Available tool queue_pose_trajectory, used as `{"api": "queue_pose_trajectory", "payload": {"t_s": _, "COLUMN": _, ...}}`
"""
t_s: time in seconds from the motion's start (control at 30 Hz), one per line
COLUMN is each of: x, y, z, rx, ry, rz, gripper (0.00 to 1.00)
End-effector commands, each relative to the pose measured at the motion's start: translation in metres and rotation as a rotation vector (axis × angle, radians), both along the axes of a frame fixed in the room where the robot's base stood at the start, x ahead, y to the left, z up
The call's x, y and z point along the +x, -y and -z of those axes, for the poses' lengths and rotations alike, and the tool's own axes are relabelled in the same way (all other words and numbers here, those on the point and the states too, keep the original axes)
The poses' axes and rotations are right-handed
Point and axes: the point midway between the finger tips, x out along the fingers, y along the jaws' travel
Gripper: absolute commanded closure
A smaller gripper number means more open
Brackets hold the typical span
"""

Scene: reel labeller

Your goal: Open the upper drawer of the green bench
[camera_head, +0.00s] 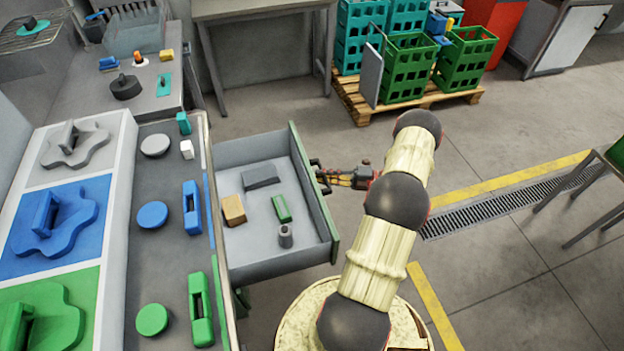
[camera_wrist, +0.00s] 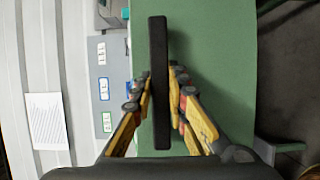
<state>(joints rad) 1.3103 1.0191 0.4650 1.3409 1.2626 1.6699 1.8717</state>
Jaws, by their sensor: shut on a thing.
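The upper drawer (camera_head: 255,255) of the bench stands pulled well out, with its grey inside in view. Its green front (camera_head: 304,165) faces right, and it also fills much of the wrist view (camera_wrist: 218,60). My gripper (camera_head: 326,178) is at the outer side of this front, shut on the dark drawer handle (camera_head: 317,171). In the wrist view the black handle bar (camera_wrist: 158,50) runs between the two yellow fingers of my gripper (camera_wrist: 160,92). The bench top (camera_head: 170,250) is on the left. Any lower drawer is hidden.
The drawer holds a tan block (camera_head: 233,210), a dark wedge (camera_head: 261,177), a green block (camera_head: 281,208) and a grey cylinder (camera_head: 285,237). Crates (camera_head: 408,72) stand on a pallet (camera_head: 455,98) behind. The floor between drawer and pallet is clear.

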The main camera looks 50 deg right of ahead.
Motion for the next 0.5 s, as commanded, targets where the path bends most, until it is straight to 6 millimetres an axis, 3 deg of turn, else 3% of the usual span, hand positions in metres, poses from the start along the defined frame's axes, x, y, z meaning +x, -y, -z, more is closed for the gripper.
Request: {"api": "queue_pose_trajectory", "payload": {"t_s": 0.5, "x": -0.0063, "y": 0.0081, "z": 0.0016, "rx": 0.001, "ry": -0.002, "rz": 0.000, "gripper": 1.00}}
